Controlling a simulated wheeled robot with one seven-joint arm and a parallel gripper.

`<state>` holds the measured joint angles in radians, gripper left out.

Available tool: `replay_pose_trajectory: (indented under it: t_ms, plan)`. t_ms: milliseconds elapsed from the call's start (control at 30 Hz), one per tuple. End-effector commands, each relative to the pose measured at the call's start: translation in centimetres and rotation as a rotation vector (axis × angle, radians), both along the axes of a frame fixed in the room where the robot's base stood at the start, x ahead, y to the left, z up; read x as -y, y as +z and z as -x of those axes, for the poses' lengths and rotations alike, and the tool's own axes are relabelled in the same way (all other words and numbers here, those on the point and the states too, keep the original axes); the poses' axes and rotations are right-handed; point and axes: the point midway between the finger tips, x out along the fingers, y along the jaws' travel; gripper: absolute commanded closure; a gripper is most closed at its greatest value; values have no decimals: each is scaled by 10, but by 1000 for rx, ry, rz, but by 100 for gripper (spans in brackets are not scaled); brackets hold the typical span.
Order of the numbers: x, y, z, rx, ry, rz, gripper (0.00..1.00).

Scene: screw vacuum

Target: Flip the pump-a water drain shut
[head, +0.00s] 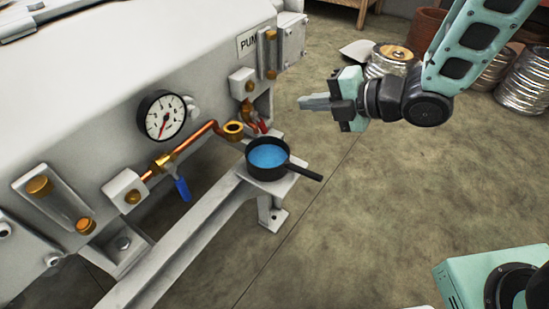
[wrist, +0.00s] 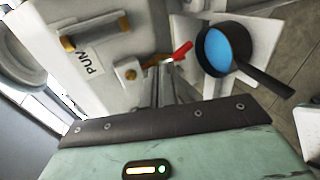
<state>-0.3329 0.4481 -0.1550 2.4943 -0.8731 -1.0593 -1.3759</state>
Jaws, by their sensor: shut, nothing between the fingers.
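Two small lever valves show on the machine's side in the head view. A blue lever (head: 182,189) hangs down from a copper pipe (head: 196,146), whose open end points over a pan of blue liquid (head: 268,156). A red lever (head: 263,125) sits behind that pipe end, below a brass fitting; it also shows in the wrist view (wrist: 182,51). I cannot tell from any label which one is the pump-a water drain. My gripper (head: 302,102) is shut and empty, in the air to the right of the red lever, apart from it. Its fingers (wrist: 165,78) point toward the red lever's area.
A plate with cut-off "PUM" lettering (head: 248,42) is on the machine. A round gauge (head: 162,115) and sight glasses are on its side. The pan's handle (head: 305,173) sticks out over the floor. Metal coils (head: 525,85) stand at the back right. The floor between is clear.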

Motion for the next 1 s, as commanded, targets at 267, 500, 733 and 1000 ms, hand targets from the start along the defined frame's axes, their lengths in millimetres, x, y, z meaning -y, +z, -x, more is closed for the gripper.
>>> replay_pose_trajectory:
  t_ms: [267, 500, 733, 1000]
  plan:
    - [7, -77, 17, 308, 263, -69, 100]
    - [11, -86, 27, 422, 341, -113, 100]
    - [-12, -88, 20, 430, 350, -115, 100]
    - [-57, -95, 4, 429, 348, -115, 100]
